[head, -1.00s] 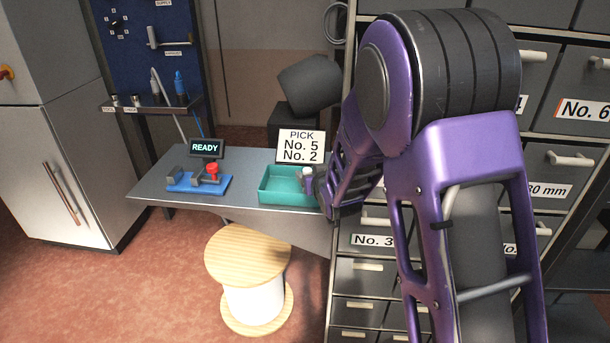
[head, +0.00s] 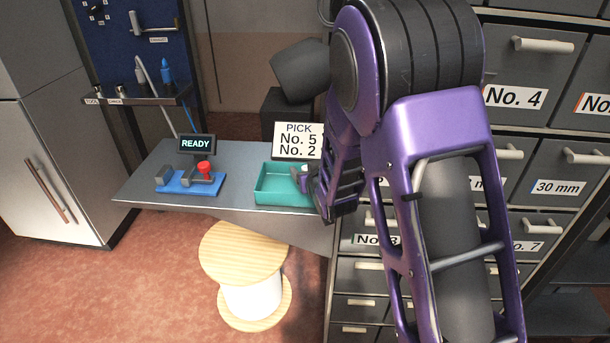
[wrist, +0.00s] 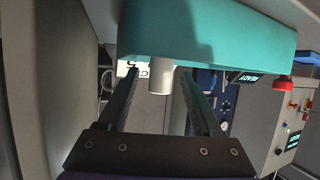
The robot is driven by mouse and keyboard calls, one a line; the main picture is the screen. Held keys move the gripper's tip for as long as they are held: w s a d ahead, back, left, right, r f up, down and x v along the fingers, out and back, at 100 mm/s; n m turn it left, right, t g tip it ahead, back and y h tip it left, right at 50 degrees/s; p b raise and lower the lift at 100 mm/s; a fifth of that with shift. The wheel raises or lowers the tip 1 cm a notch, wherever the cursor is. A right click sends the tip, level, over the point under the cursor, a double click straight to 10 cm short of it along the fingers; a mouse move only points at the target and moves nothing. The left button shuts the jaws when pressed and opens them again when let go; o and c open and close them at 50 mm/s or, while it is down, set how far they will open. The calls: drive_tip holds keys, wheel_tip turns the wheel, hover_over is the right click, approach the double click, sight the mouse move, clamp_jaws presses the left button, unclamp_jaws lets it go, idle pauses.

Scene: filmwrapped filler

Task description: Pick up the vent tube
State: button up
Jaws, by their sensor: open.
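A short pale tube (wrist: 160,77), which looks like the vent tube, shows in the wrist view between the two fingers. My gripper (wrist: 158,98) is open, with one dark finger on each side of the tube and visible gaps to both. The tube's far end is against or beside the teal tray (wrist: 225,40); I cannot tell whether they touch. In the head view my gripper (head: 305,182) is at the right end of the teal tray (head: 276,196), mostly hidden by my purple arm.
The grey bench (head: 150,188) carries a blue fixture (head: 190,183) with a red knob and a READY display (head: 196,144). A PICK sign (head: 298,140) stands behind the tray. Drawers (head: 515,95) stand close on the right. A wooden spool (head: 245,250) is on the floor.

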drive_tip(key=shift+s, duration=0.1)
clamp_jaws()
idle(0.4)
